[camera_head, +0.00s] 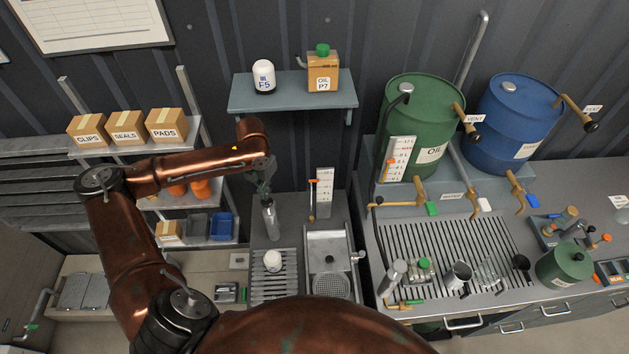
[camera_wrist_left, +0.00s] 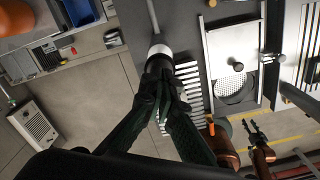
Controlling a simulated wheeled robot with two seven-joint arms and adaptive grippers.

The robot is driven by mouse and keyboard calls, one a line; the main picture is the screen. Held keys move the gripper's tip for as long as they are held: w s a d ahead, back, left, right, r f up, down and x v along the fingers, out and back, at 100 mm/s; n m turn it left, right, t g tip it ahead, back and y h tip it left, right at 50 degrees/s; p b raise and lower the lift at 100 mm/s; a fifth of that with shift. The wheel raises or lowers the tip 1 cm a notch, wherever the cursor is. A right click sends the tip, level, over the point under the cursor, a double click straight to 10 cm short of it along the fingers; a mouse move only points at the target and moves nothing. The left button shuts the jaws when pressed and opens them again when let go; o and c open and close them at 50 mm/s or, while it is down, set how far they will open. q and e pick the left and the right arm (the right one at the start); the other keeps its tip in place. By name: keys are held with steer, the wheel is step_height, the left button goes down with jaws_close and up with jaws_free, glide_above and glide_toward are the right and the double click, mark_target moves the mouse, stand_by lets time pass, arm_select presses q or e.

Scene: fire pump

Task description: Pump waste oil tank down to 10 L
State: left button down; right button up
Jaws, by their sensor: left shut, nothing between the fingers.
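My left gripper (camera_head: 264,190) is shut and empty above the left bench, just over a grey cylinder with a narrow neck (camera_head: 268,217). I cannot tell whether they touch. In the left wrist view, its dark fingers (camera_wrist_left: 163,75) are together, with a white-topped round thing just beyond. A white scale gauge (camera_head: 323,192) stands at the back of the bench; its reading is too small to tell. Beside it is an upright rod with an orange tip (camera_head: 312,183). No waste oil label is readable. My right gripper (camera_wrist_left: 254,132) seems open and empty at the lower right of the wrist view.
Green oil drum (camera_head: 422,110) and blue drum (camera_head: 510,125) stand at the right, above a grated bench with valves, cups and bottles.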

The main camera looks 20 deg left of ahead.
mark_target(267, 205)
arm_select(q)
steer(key=shift+f, duration=0.9)
steer(key=shift+s+f, duration=0.1)
steer(key=shift+f, duration=2.55)
step_height(267, 205, up, 7)
steer(key=p, duration=0.8)
steer(key=shift+f, duration=0.1)
